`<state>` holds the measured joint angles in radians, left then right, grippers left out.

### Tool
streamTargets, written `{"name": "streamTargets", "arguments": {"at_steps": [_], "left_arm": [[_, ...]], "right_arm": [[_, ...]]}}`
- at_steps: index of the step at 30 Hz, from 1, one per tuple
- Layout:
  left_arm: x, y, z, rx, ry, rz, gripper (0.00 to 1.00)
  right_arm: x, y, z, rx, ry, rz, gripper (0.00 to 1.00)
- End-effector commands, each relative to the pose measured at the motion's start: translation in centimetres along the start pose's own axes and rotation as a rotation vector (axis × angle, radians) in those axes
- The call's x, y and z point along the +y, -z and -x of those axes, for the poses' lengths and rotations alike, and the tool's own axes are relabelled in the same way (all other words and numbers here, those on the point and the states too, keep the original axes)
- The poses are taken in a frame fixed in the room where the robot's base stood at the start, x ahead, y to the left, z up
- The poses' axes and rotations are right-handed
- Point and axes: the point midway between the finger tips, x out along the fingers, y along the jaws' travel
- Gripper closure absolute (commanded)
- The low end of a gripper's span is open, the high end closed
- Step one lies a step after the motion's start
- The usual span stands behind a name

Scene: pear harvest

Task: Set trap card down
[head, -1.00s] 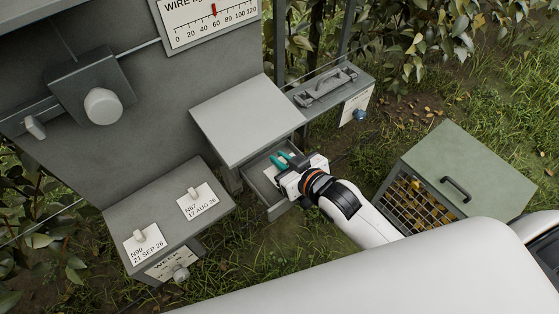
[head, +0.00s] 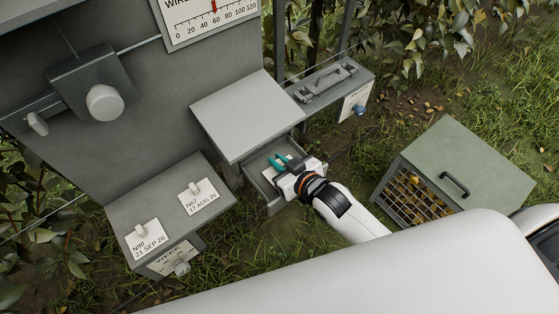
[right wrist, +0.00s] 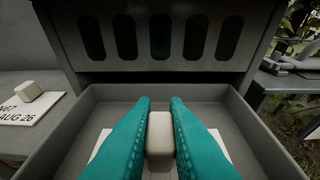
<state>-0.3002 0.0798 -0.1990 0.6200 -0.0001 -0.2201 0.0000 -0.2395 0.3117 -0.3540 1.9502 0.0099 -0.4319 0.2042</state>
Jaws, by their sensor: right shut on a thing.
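My right gripper (head: 279,163), with teal fingers, reaches into an open grey tray (head: 262,189) under a grey box. In the right wrist view its fingers (right wrist: 160,125) are shut on the pale block-shaped handle (right wrist: 160,143) of a white trap card (right wrist: 221,143). The card shows on both sides of the fingers, inside the tray walls (right wrist: 255,135). Its writing is hidden, and I cannot tell whether it touches the tray floor. In the head view a bit of the card (head: 267,174) shows beside the fingers. My left gripper is not in view.
Two dated cards with knobs, N90 (head: 145,243) and N67 (head: 200,201), lie on a grey stand at the left. The slotted box front (right wrist: 160,38) rises behind the tray. A green crate (head: 470,160) with yellow contents stands at the right on grass.

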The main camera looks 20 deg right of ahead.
Motion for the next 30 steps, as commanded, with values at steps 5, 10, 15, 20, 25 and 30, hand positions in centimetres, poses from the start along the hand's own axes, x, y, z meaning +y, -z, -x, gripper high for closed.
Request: {"name": "streamTargets", "arguments": {"at_steps": [5, 10, 15, 20, 25, 30], "left_arm": [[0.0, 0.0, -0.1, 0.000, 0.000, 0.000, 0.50], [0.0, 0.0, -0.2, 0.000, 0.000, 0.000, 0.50], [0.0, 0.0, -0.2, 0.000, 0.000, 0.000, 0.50], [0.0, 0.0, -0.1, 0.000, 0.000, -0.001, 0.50], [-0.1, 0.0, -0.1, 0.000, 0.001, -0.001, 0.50], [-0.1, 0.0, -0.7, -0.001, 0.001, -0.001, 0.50]], "right_arm": [[0.1, 1.0, -0.1, 0.016, 0.000, 0.000, 1.00], [0.1, 1.3, -0.1, 0.023, 0.000, 0.000, 0.65], [0.2, 1.4, -0.1, 0.026, -0.001, 0.000, 0.65], [0.2, 1.1, 0.0, 0.026, -0.002, 0.001, 0.65], [0.2, 0.4, 1.6, 0.025, -0.002, 0.000, 0.65], [0.1, 0.1, 5.5, 0.019, -0.002, 0.000, 0.65]]}}
